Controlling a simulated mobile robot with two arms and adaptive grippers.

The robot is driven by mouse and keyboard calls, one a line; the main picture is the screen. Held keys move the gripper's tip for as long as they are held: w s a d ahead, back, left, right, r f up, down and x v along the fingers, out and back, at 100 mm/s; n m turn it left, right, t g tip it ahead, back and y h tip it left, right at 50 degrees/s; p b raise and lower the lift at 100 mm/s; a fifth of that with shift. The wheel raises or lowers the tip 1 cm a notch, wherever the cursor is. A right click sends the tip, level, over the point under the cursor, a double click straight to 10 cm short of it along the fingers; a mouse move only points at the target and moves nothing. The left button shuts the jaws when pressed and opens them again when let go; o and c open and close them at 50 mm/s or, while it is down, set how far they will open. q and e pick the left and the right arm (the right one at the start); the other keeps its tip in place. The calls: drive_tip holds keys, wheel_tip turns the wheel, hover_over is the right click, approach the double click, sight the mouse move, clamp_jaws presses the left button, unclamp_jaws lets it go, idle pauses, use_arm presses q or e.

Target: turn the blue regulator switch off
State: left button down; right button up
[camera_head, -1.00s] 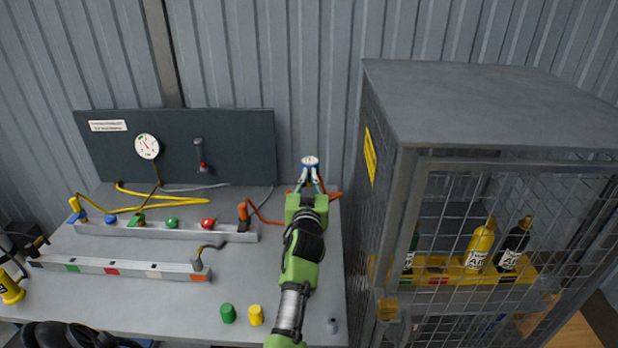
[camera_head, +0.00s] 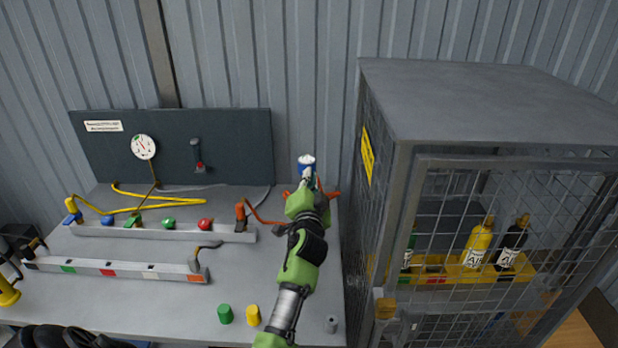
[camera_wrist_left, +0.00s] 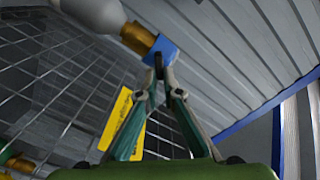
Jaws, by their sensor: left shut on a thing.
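The blue switch (camera_head: 306,169), with a white part above it, stands at the back right of the bench in the head view. In the left wrist view the blue switch (camera_wrist_left: 163,49) is a square blue piece joined to a brass neck and a pale rounded body. My left gripper (camera_head: 309,182) reaches up to it from the front. In the wrist view the left gripper (camera_wrist_left: 160,77) has its fingertips together on the blue piece's near edge. The gripper hides part of the switch in the head view. My right gripper is not in view.
A wire-mesh cage (camera_head: 383,150) stands close on the right, with yellow and black bottles inside. A manifold bar (camera_head: 160,231) with coloured knobs lies left of my arm. A green cap (camera_head: 225,314) and a yellow cap (camera_head: 253,315) stand near the front edge.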

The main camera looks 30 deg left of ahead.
use_arm(q)
drive_tip(key=shift+w+d+f+m+p, duration=0.1)
drive_tip(key=shift+f+m+p, duration=0.1)
drive_tip(key=shift+m, duration=1.15)
drive_tip(key=shift+s+a+f+m+p, duration=0.1)
drive_tip(key=shift+f+m+p, duration=0.1)
drive_tip(key=shift+m, duration=1.2)
drive_tip(key=shift+w+d+f+m+p, duration=0.1)
drive_tip(key=shift+m+p, duration=0.1)
drive_tip(key=shift+m, duration=1.15)
drive_tip(key=c, duration=2.2)
unclamp_jaws()
drive_tip(key=v, duration=1.2)
